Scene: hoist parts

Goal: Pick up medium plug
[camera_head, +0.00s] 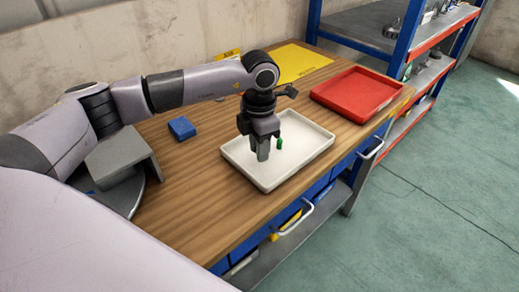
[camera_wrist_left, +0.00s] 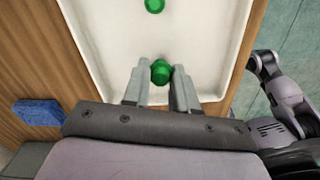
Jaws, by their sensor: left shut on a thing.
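My left gripper (camera_head: 263,157) points down into the white tray (camera_head: 240,169) on the bench. In the left wrist view its two fingers (camera_wrist_left: 160,82) are shut on a green plug (camera_wrist_left: 160,70), seen end-on between the fingertips. The fingers hide this plug in the head view. I cannot tell whether it is clear of the tray floor. A second green plug (camera_head: 279,143) stands in the tray just beyond the gripper; it also shows at the top edge of the left wrist view (camera_wrist_left: 154,5). The views do not settle which plug is the medium one. My right gripper is not seen.
A red tray (camera_head: 357,93) lies farther along the wooden bench, near a yellow mat (camera_head: 300,62). A blue block (camera_head: 182,128) lies left of the white tray. A blue shelf rack (camera_head: 405,40) stands past the bench. Bare wood surrounds the tray's near side.

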